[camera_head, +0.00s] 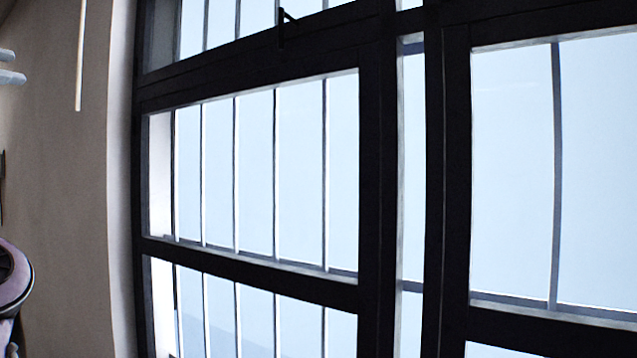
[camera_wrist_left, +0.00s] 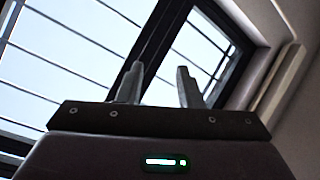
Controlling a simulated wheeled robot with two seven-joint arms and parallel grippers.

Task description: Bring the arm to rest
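My left gripper (camera_wrist_left: 160,69) shows in the left wrist view. Its two grey fingers stand apart above the dark palm bar, and nothing shows between them. The window and its dark frame show behind the fingers. In the head view, a rounded mauve part with a dark ring at the lower left edge may belong to my arm, but it is mostly cut off. My right gripper is in neither view. No cable shows.
A large barred window with a black frame (camera_head: 378,180) fills most of the head view. A beige wall (camera_head: 60,170) is at the left. A thin white rod (camera_head: 80,55) and pale bar-like pieces (camera_head: 11,76) show at the upper left. No table surface shows.

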